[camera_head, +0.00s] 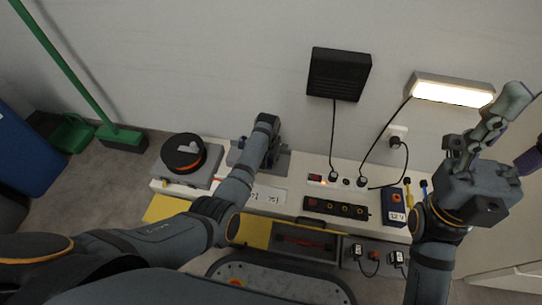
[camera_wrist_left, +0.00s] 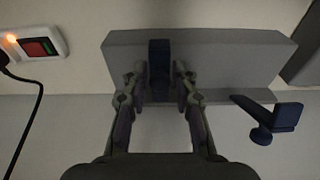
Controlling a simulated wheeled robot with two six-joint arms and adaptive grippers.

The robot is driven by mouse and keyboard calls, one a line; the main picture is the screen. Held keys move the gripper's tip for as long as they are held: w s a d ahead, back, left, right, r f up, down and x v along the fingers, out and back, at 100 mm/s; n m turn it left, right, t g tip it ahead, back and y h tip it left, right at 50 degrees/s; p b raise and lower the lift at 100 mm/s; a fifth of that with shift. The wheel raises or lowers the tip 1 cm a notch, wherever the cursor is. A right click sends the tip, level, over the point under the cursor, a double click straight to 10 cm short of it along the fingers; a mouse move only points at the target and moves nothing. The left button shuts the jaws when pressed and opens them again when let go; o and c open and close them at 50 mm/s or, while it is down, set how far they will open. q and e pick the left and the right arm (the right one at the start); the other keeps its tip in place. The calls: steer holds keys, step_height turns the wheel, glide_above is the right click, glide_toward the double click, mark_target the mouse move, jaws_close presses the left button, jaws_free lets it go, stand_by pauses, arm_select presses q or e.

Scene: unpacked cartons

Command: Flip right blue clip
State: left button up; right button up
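A grey block (camera_wrist_left: 225,62) carries two blue clips. The right blue clip (camera_wrist_left: 159,70) stands upright across the block in the left wrist view, between the fingers of my left gripper (camera_wrist_left: 160,88). The fingers are apart, one on each side of the clip, with narrow gaps seeming to show. The other blue clip (camera_wrist_left: 286,116) sticks out from the block's edge in the wrist view. In the head view my left gripper (camera_head: 268,124) is over the block (camera_head: 280,163) and hides most of it. My right gripper (camera_head: 498,122) is raised at the right, holding nothing visible.
A black round device (camera_head: 184,153) stands on the bench left of the block. A red switch (camera_wrist_left: 38,48) lies beside the block. A power strip (camera_head: 336,208), cables and a blue box (camera_head: 394,207) are to the right. A lamp (camera_head: 452,92) is on the wall.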

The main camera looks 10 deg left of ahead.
arm_select(q)
jaws_close()
steer(key=shift+w+r+p, duration=0.45)
steer(key=shift+w+r, duration=0.1)
steer(key=shift+r, duration=0.2)
steer(key=shift+w+r+p, duration=0.4)
steer(key=shift+w+r, duration=0.1)
steer(key=shift+r, duration=0.25)
steer(key=shift+w+r+b, duration=0.1)
steer(key=shift+w+b, duration=0.35)
steer(key=shift+w+r+b, duration=0.4)
steer(key=shift+w+b, duration=0.15)
steer(key=shift+w, duration=0.1)
steer(key=shift+w+r+b, duration=0.4)
steer(key=shift+w+b, duration=0.1)
steer(key=shift+w, duration=0.15)
steer(key=shift+c, duration=2.1)
jaws_free()
steer(key=o, duration=0.9)
steer(key=shift+o, duration=0.2)
